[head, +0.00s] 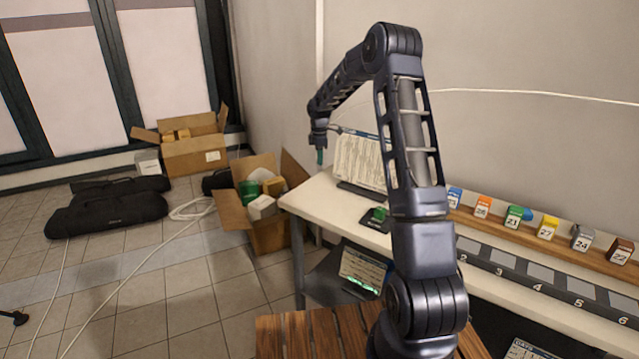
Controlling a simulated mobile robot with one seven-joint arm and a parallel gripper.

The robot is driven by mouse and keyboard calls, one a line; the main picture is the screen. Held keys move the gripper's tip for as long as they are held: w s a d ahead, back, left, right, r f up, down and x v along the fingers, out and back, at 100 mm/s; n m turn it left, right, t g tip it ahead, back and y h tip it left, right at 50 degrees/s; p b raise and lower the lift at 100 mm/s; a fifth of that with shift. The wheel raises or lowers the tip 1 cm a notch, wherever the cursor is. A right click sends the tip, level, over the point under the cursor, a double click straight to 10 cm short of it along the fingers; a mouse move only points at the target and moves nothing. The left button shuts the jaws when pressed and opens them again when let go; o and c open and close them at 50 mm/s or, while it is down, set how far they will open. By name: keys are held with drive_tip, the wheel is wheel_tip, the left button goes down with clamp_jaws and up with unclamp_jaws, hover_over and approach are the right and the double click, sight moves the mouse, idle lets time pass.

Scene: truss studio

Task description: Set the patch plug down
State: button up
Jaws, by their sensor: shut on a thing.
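My gripper (319,147) is small in the head view, at the far left end of my arm, pointing down. It is shut on a small teal piece, which I take to be the patch plug (320,158); only its lower part shows below the fingers. The plug hangs in the air near the left end of the white table (312,194), and nothing is seen touching it from below. Its exact height is hard to tell.
A sheet on a stand (362,162) and a dark pad with a green block (380,214) are on the table. Numbered coloured blocks (515,217) line a wooden ledge above a numbered dark strip (505,267). An open carton (237,213) stands left of the table.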

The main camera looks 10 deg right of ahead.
sight(320, 188)
wheel_tip(320, 188, down, 12)
drive_tip(key=shift+r, duration=0.15)
idle(0.4)
drive_tip(key=o, duration=1)
